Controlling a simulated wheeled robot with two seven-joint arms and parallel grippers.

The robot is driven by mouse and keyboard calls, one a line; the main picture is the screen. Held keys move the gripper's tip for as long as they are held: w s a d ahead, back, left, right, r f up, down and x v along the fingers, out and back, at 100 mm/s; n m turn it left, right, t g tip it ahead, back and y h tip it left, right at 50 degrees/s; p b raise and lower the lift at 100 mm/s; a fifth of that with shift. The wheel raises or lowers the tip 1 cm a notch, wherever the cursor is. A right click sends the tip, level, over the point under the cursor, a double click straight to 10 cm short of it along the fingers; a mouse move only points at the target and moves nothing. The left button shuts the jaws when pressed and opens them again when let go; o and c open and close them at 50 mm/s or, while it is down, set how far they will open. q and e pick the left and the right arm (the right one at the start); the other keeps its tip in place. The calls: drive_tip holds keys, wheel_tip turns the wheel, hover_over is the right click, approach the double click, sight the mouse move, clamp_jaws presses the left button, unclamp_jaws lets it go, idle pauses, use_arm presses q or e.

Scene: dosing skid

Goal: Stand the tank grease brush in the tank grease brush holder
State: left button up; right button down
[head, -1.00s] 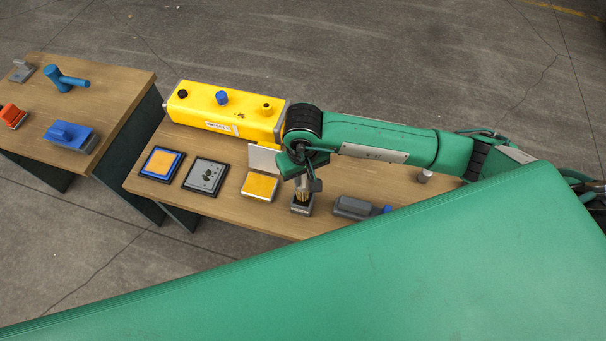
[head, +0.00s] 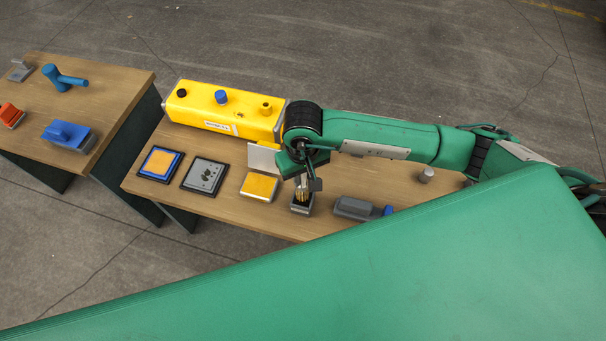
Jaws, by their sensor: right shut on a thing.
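My right gripper (head: 303,186) points down over the near table, right of the yellow pad. It is shut on the tank grease brush (head: 301,196), a small upright thing with a yellowish, striped lower part. The brush's lower end is at a small grey square holder (head: 301,208), which I take for the tank grease brush holder. The brush seems to stand in or just over it; I cannot tell whether it rests on the bottom. The gripper hides the brush's upper part. My left gripper is not in view.
A yellow box with knobs (head: 225,110) stands behind. A grey tool with a blue end (head: 356,208) lies close on the right. A second table (head: 110,88) stands left.

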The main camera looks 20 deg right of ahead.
sight(303, 189)
idle(0.7)
drive_tip(key=shift+b, duration=0.4)
drive_tip(key=shift+s+d+f+b, duration=0.1)
drive_tip(key=shift+f+b, duration=2.5)
drive_tip(key=shift+b, duration=0.3)
drive_tip(key=shift+f+b, duration=0.3)
drive_tip(key=shift+f, duration=0.15)
drive_tip(key=shift+f+b, duration=0.55)
drive_tip(key=shift+b, duration=0.15)
drive_tip(key=c, duration=1.2)
unclamp_jaws()
drive_tip(key=shift+o, duration=0.2)
